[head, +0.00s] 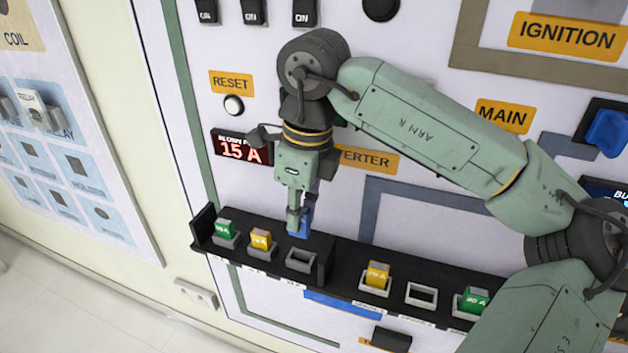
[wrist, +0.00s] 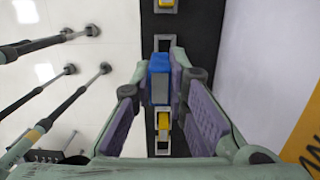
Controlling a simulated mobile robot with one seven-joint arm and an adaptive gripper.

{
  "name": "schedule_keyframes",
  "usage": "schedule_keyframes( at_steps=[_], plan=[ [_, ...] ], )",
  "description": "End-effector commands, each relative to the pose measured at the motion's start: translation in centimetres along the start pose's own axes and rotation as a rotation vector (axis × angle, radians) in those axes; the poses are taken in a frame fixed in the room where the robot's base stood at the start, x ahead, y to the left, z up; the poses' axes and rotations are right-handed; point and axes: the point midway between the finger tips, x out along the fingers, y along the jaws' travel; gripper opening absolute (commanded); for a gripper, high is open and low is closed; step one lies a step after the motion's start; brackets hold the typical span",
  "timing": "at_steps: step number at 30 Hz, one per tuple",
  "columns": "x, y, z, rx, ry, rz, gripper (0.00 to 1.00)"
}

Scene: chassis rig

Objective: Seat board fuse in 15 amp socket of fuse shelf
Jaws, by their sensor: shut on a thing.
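My gripper (head: 298,215) is shut on a blue fuse (head: 303,224) and holds it above the black fuse shelf (head: 340,262). In the wrist view the blue fuse (wrist: 159,76) sits between the purple finger pads. In the head view an empty grey socket (head: 300,260) lies below the fuse, left of a black divider. The fuse looks apart from it. In the wrist view an empty socket frame (wrist: 164,44) shows just beyond the fuse, and a yellow fuse (wrist: 163,122) on the near side. The socket labels are too small to read.
Left of the empty socket stand a yellow fuse (head: 261,240) and a green fuse (head: 226,229). Right of the divider are a yellow fuse (head: 377,274), another empty socket (head: 422,294) and a green fuse (head: 473,300). A red display (head: 242,148) reads 15 A.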

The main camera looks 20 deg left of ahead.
Motion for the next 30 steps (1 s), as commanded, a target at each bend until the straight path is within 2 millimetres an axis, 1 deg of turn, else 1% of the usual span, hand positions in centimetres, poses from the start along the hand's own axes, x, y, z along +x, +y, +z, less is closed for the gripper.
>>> schedule_keyframes(
  at_steps=[20, 26, 30],
  plan=[
    [0.3, 0.0, 0.2, -0.001, 0.002, -0.001, 0.0],
    [1.8, 0.0, 0.0, -0.001, 0.001, 0.0, 0.0],
    [3.2, 0.0, -0.2, 0.0, 0.001, 0.001, 0.0]
  ],
)
